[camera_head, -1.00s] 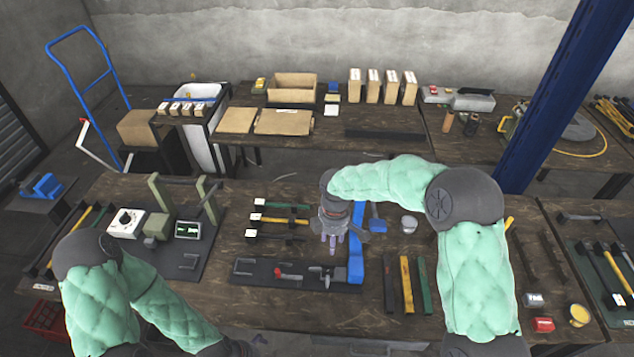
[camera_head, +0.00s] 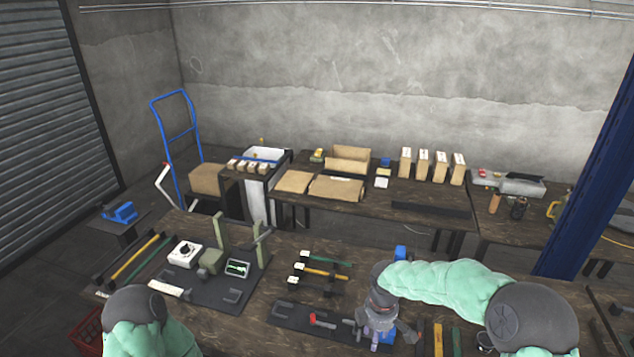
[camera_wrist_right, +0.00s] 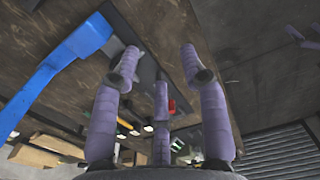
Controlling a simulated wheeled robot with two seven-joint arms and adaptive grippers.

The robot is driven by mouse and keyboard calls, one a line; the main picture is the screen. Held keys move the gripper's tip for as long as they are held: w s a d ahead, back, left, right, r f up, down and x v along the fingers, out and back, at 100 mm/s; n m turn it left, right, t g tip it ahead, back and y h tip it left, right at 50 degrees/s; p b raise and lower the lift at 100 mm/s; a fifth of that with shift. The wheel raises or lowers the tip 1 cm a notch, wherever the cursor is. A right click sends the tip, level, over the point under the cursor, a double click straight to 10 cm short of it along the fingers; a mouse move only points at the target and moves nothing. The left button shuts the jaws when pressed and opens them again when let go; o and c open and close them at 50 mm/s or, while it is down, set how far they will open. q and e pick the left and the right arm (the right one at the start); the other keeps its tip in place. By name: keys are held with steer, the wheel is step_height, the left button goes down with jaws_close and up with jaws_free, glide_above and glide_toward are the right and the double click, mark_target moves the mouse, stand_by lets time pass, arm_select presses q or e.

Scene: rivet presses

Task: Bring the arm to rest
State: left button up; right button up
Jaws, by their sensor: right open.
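My right gripper (camera_head: 376,342) hangs over the front workbench (camera_head: 340,250) in the head view, its fingers pointing down. In the right wrist view the same gripper (camera_wrist_right: 160,75) has its three purple fingers spread, with nothing between them. A blue bar-like part (camera_wrist_right: 60,65) lies to the left of the fingers in that view. Its blue also shows behind the gripper in the head view (camera_head: 401,252), mostly hidden by it. My right arm (camera_head: 450,283) comes in from the right. My left arm (camera_head: 145,325) shows only as a bent piece at the bottom left; its gripper is out of frame.
A dark plate (camera_head: 290,315) with a red-handled tool lies left of the right gripper. Hammers (camera_head: 322,272) lie behind it. A press on a mat (camera_head: 210,265) stands further left. A blue pillar (camera_head: 590,205) rises at right. A back table (camera_head: 385,205) holds boxes.

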steer(key=s+a+f+m+y+b, duration=0.2)
steer(key=s+a+f+m, duration=0.15)
steer(key=s+f, duration=0.45)
steer(key=s+a+f+m+y+b, duration=0.15)
steer(key=s+f+m, duration=0.3)
steer(key=f, duration=0.65)
arm_select(q)
step_height(320, 180, down, 7)
steer(key=b, duration=0.3)
steer(key=shift+s+b, duration=0.3)
steer(key=shift+b, duration=0.05)
arm_select(e)
steer(key=s+f+m, duration=0.9)
steer(key=s, duration=0.2)
steer(key=shift+s+a+f, duration=0.15)
steer(key=shift+s+a, duration=0.15)
steer(key=shift+a, duration=0.15)
